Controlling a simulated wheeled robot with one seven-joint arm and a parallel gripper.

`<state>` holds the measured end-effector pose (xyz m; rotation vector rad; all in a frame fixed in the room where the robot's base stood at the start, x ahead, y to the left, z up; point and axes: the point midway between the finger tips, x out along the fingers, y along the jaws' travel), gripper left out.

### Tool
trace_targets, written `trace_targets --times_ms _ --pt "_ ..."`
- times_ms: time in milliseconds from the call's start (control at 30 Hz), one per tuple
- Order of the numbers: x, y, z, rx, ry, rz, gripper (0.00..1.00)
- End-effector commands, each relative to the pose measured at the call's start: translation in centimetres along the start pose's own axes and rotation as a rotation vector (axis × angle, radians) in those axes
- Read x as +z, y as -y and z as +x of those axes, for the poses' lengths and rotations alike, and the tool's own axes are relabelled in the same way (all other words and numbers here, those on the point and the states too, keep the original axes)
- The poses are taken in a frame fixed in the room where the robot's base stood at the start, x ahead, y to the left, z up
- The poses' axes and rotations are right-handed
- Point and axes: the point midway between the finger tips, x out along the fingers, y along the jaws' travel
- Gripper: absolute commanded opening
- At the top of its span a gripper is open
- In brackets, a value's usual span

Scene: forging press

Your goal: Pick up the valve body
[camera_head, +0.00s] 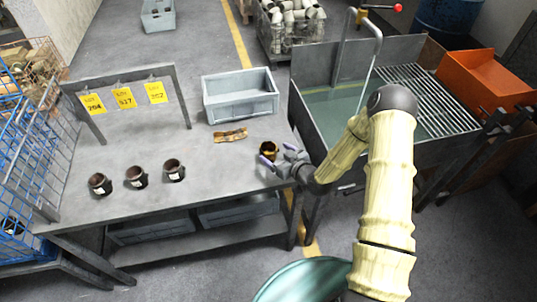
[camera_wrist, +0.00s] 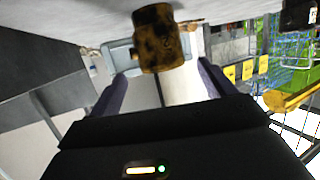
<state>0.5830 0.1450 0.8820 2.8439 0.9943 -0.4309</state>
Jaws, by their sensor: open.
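The brown-and-yellow valve body (camera_head: 268,149) stands on the grey table (camera_head: 232,165) near its right edge. My gripper (camera_head: 278,158) is open beside it, low over the table edge. In the wrist view the valve body (camera_wrist: 158,38) appears ahead of and between the two spread fingers (camera_wrist: 162,78), which show no grip on it. Whether a finger touches it I cannot tell. Three dark cylindrical parts with white labels, at left (camera_head: 100,185), middle (camera_head: 136,177) and right (camera_head: 174,171), stand at the table's front left.
A grey bin (camera_head: 240,110) sits at the table's back right, with a brown patterned strip (camera_head: 230,135) before it. A rack with yellow tags (camera_head: 125,97) stands at the back left. A water tank (camera_head: 335,108) adjoins the table's right side. The table's middle is clear.

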Motion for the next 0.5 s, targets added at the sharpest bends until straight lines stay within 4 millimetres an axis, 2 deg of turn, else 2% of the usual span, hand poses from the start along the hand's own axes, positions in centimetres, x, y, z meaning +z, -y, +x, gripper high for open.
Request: trace_targets --times_ms 233,500 --pt "-0.1 0.1 0.7 -0.001 -0.001 0.000 0.82" --pt "0.0 0.3 4.2 0.000 -0.002 -0.002 0.82"
